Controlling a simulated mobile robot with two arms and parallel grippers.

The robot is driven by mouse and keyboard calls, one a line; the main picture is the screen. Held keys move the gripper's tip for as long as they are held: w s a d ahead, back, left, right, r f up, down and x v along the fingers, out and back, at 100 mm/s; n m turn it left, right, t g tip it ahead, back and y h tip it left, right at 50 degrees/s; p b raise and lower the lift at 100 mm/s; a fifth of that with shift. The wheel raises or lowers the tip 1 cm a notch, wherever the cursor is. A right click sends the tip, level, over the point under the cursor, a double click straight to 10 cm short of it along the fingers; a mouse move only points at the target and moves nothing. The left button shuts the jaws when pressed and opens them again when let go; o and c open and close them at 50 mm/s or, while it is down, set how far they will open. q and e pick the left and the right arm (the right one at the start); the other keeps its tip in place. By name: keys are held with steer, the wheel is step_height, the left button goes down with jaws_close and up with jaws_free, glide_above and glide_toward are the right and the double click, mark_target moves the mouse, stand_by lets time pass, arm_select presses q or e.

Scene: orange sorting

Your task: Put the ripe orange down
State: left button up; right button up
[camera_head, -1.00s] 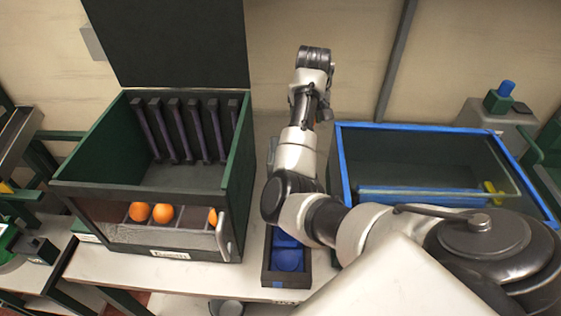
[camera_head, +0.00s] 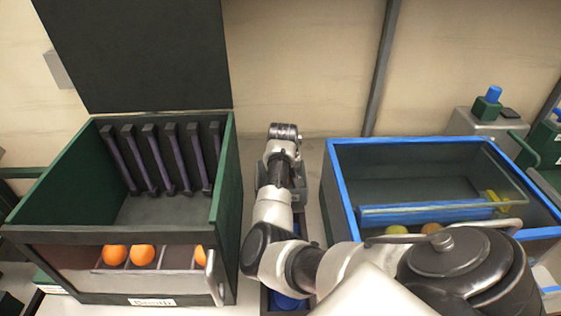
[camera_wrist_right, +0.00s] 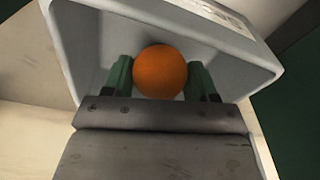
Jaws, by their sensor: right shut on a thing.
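The ripe orange (camera_wrist_right: 160,70) is between the two green fingers of my right gripper (camera_wrist_right: 160,82) in the right wrist view. The gripper is shut on it. The orange is inside a light grey bin (camera_wrist_right: 88,45) with sloping walls; whether it touches the bin's floor I cannot tell. In the head view my right arm reaches to a grey bin (camera_head: 269,185) between the two large crates. The arm hides most of this bin, the gripper and the orange there. My left gripper is not in view.
A green crate (camera_head: 228,165) with dark slats stands at left; oranges (camera_head: 143,255) sit in its front compartment. The gap between crates is narrow.

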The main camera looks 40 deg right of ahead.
steer(key=shift+f, duration=0.6)
steer(key=shift+f, duration=0.15)
steer(key=o, duration=0.9)
steer(key=shift+o, duration=0.2)
steer(key=r, duration=0.4)
steer(key=s+r, duration=0.1)
steer(key=r, duration=0.7)
steer(key=shift+s+a+r, duration=0.15)
steer(key=shift+s+a, duration=0.05)
steer(key=shift+a, duration=0.1)
